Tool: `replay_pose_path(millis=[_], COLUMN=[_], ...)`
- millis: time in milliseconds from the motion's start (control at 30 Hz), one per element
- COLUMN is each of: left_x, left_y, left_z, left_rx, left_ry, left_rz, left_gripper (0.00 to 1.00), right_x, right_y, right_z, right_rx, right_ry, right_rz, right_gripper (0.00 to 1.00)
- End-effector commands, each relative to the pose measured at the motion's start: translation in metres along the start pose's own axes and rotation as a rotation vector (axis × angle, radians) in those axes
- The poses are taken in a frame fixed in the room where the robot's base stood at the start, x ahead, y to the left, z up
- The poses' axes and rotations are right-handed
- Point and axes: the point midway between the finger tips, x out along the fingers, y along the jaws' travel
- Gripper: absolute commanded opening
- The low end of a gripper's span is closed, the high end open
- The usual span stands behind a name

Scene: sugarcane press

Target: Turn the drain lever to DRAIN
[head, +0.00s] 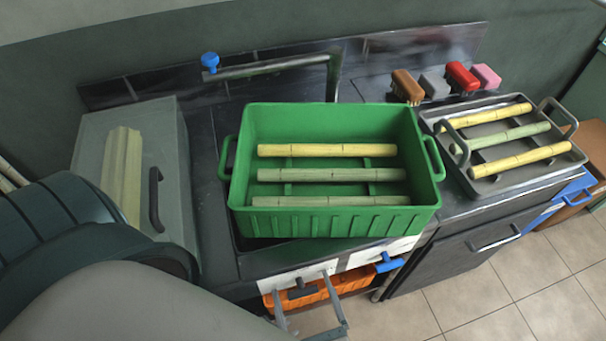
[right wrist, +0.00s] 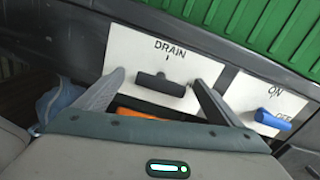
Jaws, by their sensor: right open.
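The drain lever (head: 302,291) is a black handle on a white plate at the front of the counter. In the right wrist view the lever (right wrist: 160,84) lies nearly level below the word DRAIN and a short tick mark. Any other label on this plate is hidden or not readable. My right gripper (right wrist: 157,78) is open, with one finger on each side of the lever and gaps to both ends of the handle. In the head view my right gripper (head: 301,284) reaches the plate from below. My left gripper is not visible.
A blue lever (right wrist: 272,119) marked ON and OFF sits right of the drain plate. An orange container (head: 345,283) is below. A green crate (head: 335,225) with cane stalks stands above, and a metal tray (head: 545,172) with stalks is at right.

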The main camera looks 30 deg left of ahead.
Motion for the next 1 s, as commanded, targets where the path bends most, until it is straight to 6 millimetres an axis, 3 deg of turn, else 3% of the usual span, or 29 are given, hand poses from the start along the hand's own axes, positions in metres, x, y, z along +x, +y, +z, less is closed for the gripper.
replay_pose_path(millis=[333, 500, 1000], left_x=[-0.0001, -0.0001, -0.0003], left_y=[-0.0018, -0.0018, -0.0012], left_z=[0.0013, 0.0013, 0.0016], left_rx=[0.001, 0.001, 0.001], left_ry=[-0.005, -0.005, -0.005], left_rz=[-0.002, -0.002, -0.001], left_gripper=[0.23, 0.23, 0.23], right_x=[0.0022, 0.0021, 0.0017], right_y=[0.0, 0.0001, 0.0008], right_z=[-0.0003, -0.0002, -0.0002], right_rx=[0.0, 0.0, 0.072], right_ry=[0.0, 0.0, 0.0], right_rz=[0.0, 0.0, 0.001], right_gripper=[0.87, 0.49, 0.49])
